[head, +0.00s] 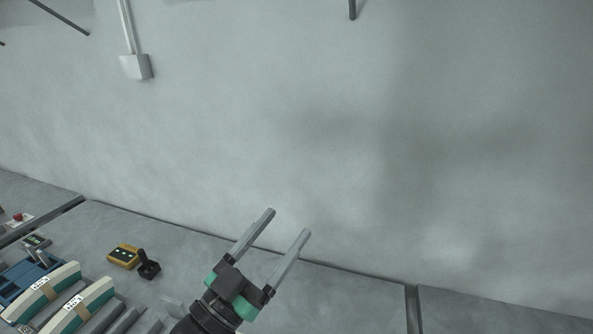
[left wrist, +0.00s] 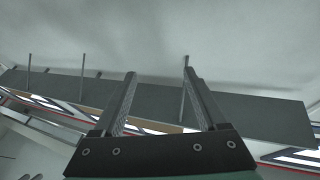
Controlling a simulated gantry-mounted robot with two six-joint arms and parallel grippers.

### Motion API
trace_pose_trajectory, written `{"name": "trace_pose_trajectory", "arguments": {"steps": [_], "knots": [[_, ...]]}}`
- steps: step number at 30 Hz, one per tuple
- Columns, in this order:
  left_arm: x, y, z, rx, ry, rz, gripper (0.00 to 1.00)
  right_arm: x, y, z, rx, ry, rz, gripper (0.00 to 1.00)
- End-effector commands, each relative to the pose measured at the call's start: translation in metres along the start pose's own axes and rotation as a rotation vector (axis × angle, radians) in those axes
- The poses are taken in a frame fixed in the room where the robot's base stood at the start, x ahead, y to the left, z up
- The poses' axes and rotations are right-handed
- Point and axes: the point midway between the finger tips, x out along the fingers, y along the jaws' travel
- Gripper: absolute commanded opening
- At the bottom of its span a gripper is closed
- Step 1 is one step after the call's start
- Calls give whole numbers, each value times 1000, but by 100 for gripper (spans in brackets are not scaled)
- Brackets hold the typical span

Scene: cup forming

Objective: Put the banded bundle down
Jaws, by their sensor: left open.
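My left gripper (head: 288,221) is raised in front of the wall in the head view, its two long fingers apart. Nothing is between them. In the left wrist view the fingers (left wrist: 159,74) also stand apart and empty. Two banded bundles lie at the lower left of the head view, cream and teal curved stacks with tan bands and white labels. One bundle (head: 62,279) is farther back and the other bundle (head: 95,294) is nearer. Both are apart from the gripper. My right gripper is not in view.
A yellow device (head: 123,256) and a small black holder (head: 149,266) stand on the grey worktop (head: 200,244) behind the bundles. A blue rack (head: 25,277) is at the far left. Grey bars lie by the nearer bundle. The wall (head: 400,120) closes off the back.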

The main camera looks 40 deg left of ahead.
Motion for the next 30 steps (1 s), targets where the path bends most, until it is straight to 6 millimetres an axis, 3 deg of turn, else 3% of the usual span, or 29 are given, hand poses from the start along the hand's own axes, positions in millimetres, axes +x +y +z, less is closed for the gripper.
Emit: {"name": "trace_pose_trajectory", "arguments": {"steps": [1,3,6,9,13,30], "knots": [[18,17,-54,-23,112,28,75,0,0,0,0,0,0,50],[29,34,-116,-67,233,53,75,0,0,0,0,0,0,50],[31,50,-186,-128,366,77,75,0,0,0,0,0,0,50],[28,56,-224,-168,438,88,75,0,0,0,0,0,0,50],[26,58,-238,-185,464,92,75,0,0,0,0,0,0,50],[26,58,-237,-181,461,91,75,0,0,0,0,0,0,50]]}}
